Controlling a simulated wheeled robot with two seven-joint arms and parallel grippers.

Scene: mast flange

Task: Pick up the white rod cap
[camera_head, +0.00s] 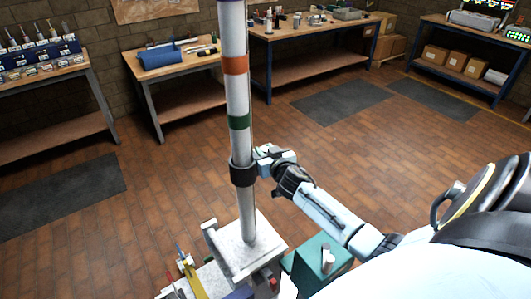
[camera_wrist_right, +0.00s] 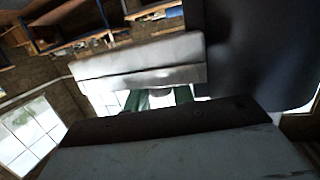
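A small white cylinder (camera_head: 328,256), which looks like the white rod cap, stands upright on a teal box (camera_head: 312,281) at the lower middle of the head view. My right gripper (camera_head: 266,154) is up and left of it, beside the black collar (camera_head: 243,172) on the tall white mast (camera_head: 236,96). I cannot tell whether it touches the collar or whether its fingers are open. In the right wrist view a pale metal block (camera_wrist_right: 140,65) and two green pieces with something pale between them show, too unclear to name. My left gripper is not in view.
The mast has orange and green bands and stands on a grey base (camera_head: 262,252). Tools with a yellow part (camera_head: 195,284) lie at its lower left. Workbenches (camera_head: 170,58) line the walls. The brick floor between is clear, with dark mats (camera_head: 345,101).

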